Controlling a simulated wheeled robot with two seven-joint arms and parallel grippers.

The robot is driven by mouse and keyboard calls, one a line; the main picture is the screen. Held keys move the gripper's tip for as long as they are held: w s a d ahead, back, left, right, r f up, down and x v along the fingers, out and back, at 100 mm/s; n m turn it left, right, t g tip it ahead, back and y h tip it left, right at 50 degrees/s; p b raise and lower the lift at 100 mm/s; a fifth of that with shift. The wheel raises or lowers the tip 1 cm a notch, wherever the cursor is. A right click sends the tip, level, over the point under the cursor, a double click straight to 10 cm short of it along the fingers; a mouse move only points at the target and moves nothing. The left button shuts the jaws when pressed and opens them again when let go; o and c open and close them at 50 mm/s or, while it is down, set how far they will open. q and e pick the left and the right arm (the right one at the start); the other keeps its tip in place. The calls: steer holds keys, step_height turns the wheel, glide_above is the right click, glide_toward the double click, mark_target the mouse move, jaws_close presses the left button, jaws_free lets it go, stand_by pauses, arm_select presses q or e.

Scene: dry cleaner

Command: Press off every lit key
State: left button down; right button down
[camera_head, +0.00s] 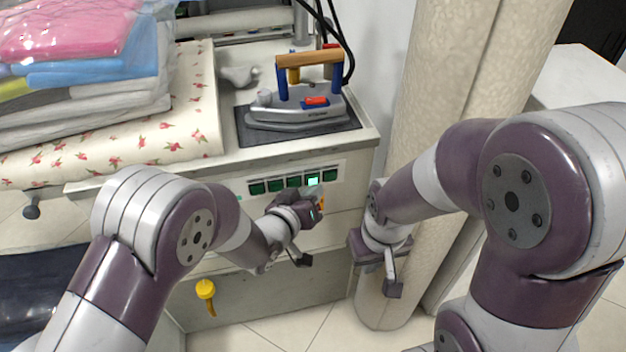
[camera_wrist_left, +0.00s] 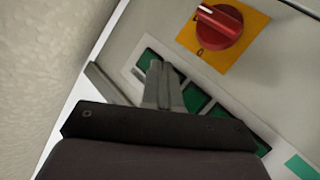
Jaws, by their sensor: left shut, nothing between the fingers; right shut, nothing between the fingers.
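A row of green keys (camera_head: 275,186) is set in a pale strip on the cabinet front. One key, the lit key (camera_head: 313,181), second from the right, glows bright mint; the others in the row look dark green. My left gripper (camera_head: 317,196) is shut and empty, right at the lit key's lower side. In the left wrist view its closed fingers (camera_wrist_left: 161,82) reach over the row between dark keys (camera_wrist_left: 196,97) and cover part of it; I cannot tell whether they touch. My right gripper (camera_head: 358,248) is shut and empty beside the cabinet's right edge, its fingertips mostly hidden.
A red knob (camera_wrist_left: 219,25) on a yellow plate sits close to the keys. A small green patch (camera_wrist_left: 302,167) lies beyond the row. An iron (camera_head: 297,108) stands on top, with folded clothes (camera_head: 90,90) at left. A beige column (camera_head: 440,90) stands right of the cabinet.

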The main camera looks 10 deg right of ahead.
arm_select(q)
steer(key=shift+w, duration=0.45)
stand_by(0.6)
steer(key=shift+s, duration=0.8)
steer(key=shift+s, duration=0.1)
steer(key=shift+s+d+p, duration=0.1)
steer(key=shift+s+p, duration=0.3)
steer(key=shift+s, duration=2)
